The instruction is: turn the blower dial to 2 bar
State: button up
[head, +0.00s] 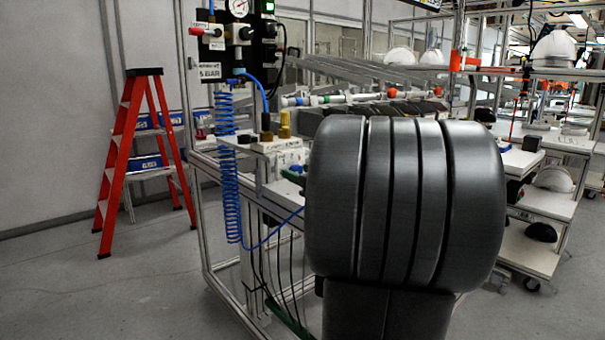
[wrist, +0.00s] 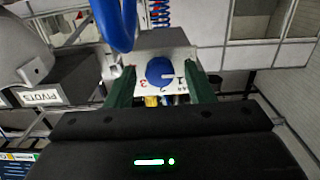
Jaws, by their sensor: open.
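The blue round dial (wrist: 160,71) shows in the wrist view on a pale plate (wrist: 140,84) with printed figures. A 3 is readable at its left and a 1 at its right. A short white mark at the dial's lower right lies near the 1. My gripper (wrist: 159,74) is open, with one green finger on each side of the dial. I cannot tell whether the fingers touch it.
A blue hose (wrist: 117,22) hangs close in front in the wrist view, with a PIVOTS bin (wrist: 60,95) at left. The head view shows a coiled blue hose (head: 228,170), a pressure gauge (head: 238,8) and a red ladder (head: 128,155).

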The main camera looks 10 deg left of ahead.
jog(key=c, duration=1)
jog(key=shift+f+m+b, duration=0.15)
jog(key=shift+m+b, duration=0.25)
jog(key=shift+b, duration=0.1)
jog(key=m+b, duration=0.3)
jog(key=m, duration=0.4)
jog(key=shift+b, duration=0.35)
jog(key=m, duration=0.5)
jog(key=m+p, duration=0.1)
jog(key=m, duration=0.3)
jog(key=shift+m+p, duration=0.3)
jog(key=shift+m, duration=0.1)
